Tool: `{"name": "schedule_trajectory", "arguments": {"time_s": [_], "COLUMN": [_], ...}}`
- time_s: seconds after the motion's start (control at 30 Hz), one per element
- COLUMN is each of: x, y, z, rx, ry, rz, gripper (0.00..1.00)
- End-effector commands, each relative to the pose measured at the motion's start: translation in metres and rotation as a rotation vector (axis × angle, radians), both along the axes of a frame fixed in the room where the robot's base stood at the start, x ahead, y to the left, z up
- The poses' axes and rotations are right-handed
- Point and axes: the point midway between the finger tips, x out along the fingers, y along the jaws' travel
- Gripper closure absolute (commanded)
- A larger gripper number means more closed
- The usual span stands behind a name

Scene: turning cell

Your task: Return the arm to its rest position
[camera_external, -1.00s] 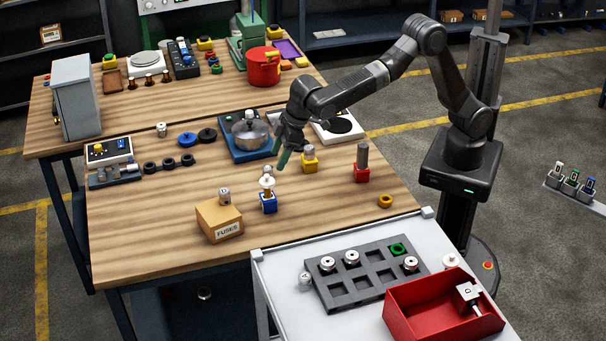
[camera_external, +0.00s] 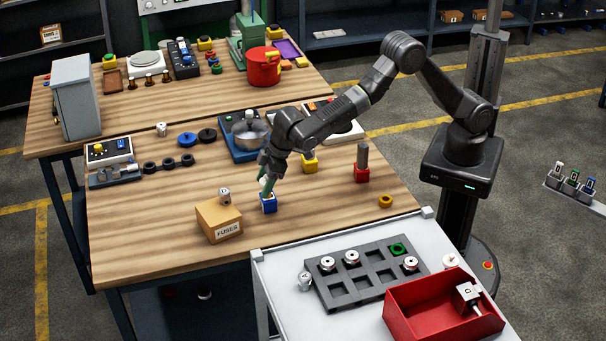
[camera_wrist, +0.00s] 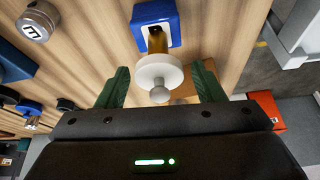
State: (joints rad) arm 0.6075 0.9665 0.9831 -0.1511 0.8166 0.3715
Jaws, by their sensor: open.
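My gripper (camera_external: 268,180) is low over the front of the wooden bench, extended out from my base. Its green fingers are open in the wrist view (camera_wrist: 162,85). Between them is a white round-topped piece (camera_wrist: 160,70) with a brass-coloured shaft, standing in a blue block (camera_wrist: 172,28). The fingers appear apart from the piece, with a gap on each side. In the external view the blue block (camera_external: 269,205) sits on the bench just below my fingertips, and the white piece is mostly hidden by the gripper.
A cardboard FUSES box (camera_external: 219,222) stands left of the blue block. A yellow block (camera_external: 310,163) and a red block with a grey cylinder (camera_external: 361,173) stand to the right. A pan on a blue base (camera_external: 246,150) is behind. A grey tray (camera_external: 345,287) and red bin (camera_external: 430,310) are in front.

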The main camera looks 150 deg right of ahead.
Motion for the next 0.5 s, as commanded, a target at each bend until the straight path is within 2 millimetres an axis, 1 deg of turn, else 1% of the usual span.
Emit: {"name": "schedule_trajectory", "arguments": {"time_s": [0.1, 0.2, 0.5], "x": [-0.0002, -0.0004, -0.0006], "y": [0.0004, 0.0006, 0.0007], "z": [0.0072, 0.0101, 0.0107], "rx": [0.001, 0.002, 0.002], "ry": [0.001, 0.001, 0.002], "rz": [0.000, 0.000, 0.000], "gripper": [0.38, 0.38, 0.38]}}
